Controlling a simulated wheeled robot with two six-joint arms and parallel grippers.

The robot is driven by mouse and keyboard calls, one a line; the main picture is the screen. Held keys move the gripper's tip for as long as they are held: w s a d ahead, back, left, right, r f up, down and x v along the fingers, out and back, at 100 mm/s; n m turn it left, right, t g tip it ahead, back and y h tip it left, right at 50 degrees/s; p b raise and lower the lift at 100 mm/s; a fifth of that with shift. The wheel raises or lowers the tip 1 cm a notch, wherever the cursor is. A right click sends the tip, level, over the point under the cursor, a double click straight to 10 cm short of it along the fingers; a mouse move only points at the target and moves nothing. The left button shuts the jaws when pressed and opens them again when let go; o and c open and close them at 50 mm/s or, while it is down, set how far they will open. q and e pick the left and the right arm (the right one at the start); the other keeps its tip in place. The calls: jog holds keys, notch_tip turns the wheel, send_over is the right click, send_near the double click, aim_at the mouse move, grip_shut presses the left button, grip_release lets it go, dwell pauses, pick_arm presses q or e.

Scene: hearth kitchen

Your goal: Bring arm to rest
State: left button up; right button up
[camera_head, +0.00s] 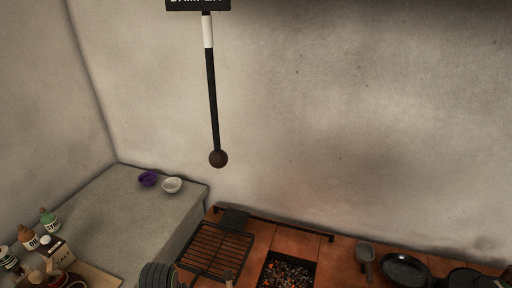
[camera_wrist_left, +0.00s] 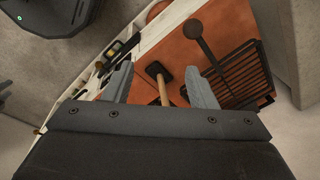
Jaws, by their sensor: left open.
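My left gripper (camera_wrist_left: 158,70) shows in the left wrist view with its two grey fingers spread apart and nothing held between them. A tool with a black head and wooden handle (camera_wrist_left: 165,92) lies beyond the fingers, in line with the gap. The left gripper's fingers do not show clearly in the head view. My right gripper is in neither view.
A damper lever (camera_head: 212,95) with a ball end (camera_head: 218,158) hangs on the wall. Below are a grill rack (camera_head: 216,250), a coal pit (camera_head: 287,272) and dark pans (camera_head: 405,269). A grey ledge (camera_head: 130,215) holds two bowls; bottles (camera_head: 48,220) stand left.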

pick_arm(q)
jog(key=s+a+r+n+t+y, duration=0.1)
jog(key=s+a+r+n, duration=0.2)
jog(key=s, duration=0.4)
jog(key=s+a+r+n, duration=0.1)
jog(key=s+a+n, duration=0.2)
jog(key=s+n, duration=0.35)
jog(key=s+a+r+n+t+y, duration=0.1)
jog(key=s+a+r+n, duration=0.1)
jog(key=s+a+n, duration=0.35)
notch_tip(320, 180, down, 31)
jog(key=s+m+g+b, duration=0.1)
jog(key=m+b, duration=0.1)
jog(key=b, duration=0.5)
jog(key=s+d+f+b, duration=0.1)
jog(key=s+f+b, duration=0.2)
jog(key=s+f, duration=0.4)
jog(key=s+f+g+h+b, duration=0.1)
jog(key=s+f+b, duration=0.3)
jog(key=f, duration=1.3)
jog(key=s, duration=0.4)
jog(key=shift+s+d, duration=0.3)
jog(key=shift+d, duration=0.05)
